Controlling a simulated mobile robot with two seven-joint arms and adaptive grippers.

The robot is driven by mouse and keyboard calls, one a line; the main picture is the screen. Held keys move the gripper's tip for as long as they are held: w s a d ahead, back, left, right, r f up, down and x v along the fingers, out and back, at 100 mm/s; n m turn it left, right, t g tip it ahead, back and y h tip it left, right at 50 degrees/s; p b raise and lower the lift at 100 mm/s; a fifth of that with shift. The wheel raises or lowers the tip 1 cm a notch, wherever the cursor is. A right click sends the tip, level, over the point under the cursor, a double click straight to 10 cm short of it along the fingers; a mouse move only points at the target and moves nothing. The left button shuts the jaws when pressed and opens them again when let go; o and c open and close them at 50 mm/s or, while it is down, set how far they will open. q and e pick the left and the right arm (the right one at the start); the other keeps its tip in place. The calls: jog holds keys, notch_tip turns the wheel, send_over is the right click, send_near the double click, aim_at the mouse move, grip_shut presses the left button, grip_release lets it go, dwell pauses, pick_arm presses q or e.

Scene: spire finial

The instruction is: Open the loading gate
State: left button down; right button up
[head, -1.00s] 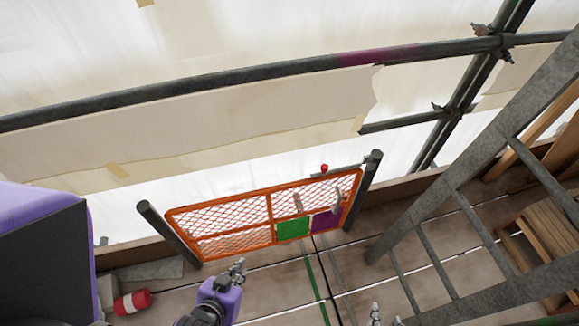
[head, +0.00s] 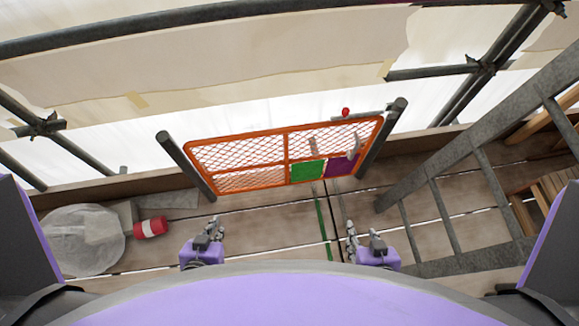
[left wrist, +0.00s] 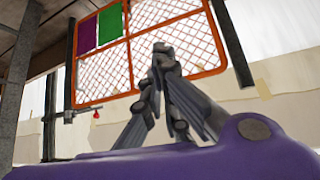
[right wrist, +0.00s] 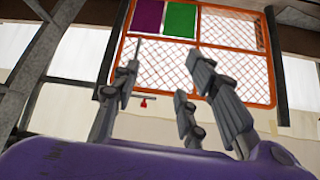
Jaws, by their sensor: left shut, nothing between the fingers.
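The orange mesh loading gate (head: 240,163) hangs between two grey posts in the head view and appears closed. It has a green panel (head: 307,171) and a purple panel (head: 343,163). A grey handle (head: 353,147) is near its right side. A red knob (head: 346,112) on a grey bar shows above the right end. My left gripper (head: 216,226) is shut and empty, in front of the gate's left part and apart from it. My right gripper (head: 350,235) is in front of its right part, apart from it; its fingers (right wrist: 165,90) are spread and empty.
A grey ladder (head: 435,222) leans at the right, near my right arm. A red-and-white cylinder (head: 150,228) lies on the plank deck at the left, beside a pale round thing (head: 80,240).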

jog(key=shift+w+r, duration=0.1)
jog(key=shift+w, duration=0.2)
